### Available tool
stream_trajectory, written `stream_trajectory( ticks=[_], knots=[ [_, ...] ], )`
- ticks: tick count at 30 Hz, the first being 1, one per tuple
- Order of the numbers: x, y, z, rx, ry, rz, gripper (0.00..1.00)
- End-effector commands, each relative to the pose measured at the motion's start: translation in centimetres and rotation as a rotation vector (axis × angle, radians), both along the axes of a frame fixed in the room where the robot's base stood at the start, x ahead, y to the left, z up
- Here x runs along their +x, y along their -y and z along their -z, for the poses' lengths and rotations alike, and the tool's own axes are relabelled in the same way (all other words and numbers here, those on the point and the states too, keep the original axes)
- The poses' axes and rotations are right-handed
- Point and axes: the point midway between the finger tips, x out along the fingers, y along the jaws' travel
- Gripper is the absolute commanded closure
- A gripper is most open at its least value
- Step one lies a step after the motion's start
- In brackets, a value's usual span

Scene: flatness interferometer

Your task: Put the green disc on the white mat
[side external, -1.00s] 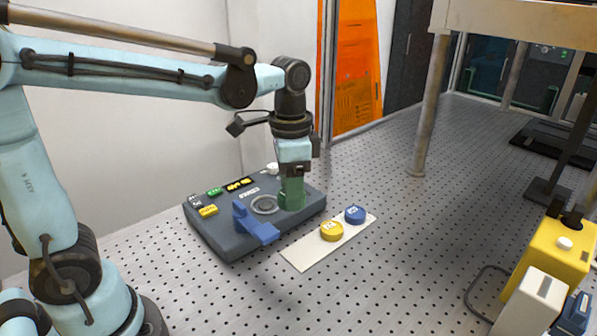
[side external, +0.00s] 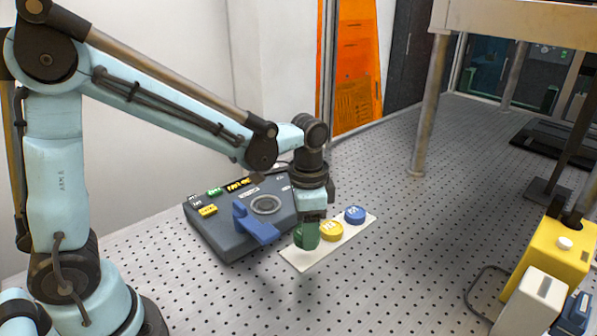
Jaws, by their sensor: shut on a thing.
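My gripper (side external: 307,222) points down and is shut on the green disc (side external: 306,240), whose upper part is partly hidden by the fingers. The white mat (side external: 303,263) is a pale strip on the perforated table, and the green disc is over its near left end. I cannot tell whether the disc touches the mat or is slightly above it. A yellow disc (side external: 331,231) sits on the mat just right of my gripper. A blue disc (side external: 355,214) sits at the mat's far end.
The dark grey instrument (side external: 222,236) stands left of the mat, with a round ring port (side external: 266,205) and a blue lever (side external: 256,226) on top. A yellow box (side external: 555,255) stands far right. Table right of the mat is clear.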

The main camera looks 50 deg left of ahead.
Motion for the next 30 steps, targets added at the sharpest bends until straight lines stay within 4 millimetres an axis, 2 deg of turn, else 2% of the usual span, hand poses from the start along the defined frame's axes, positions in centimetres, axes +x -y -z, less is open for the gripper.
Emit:
stream_trajectory(
  ticks=[3,6,10,18,30],
  knots=[
    [1.0,-1.4,1.0,0.0,0.0,-0.002,0.78],
    [1.4,-1.9,1.4,0.0,0.0,0.0,0.78],
    [1.5,-2.0,2.2,0.0,0.0,0.001,0.78],
    [1.5,-2.0,5.3,0.0,0.0,0.001,0.78],
    [1.4,-1.9,5.7,0.0,0.0,0.001,0.78]
  ],
)
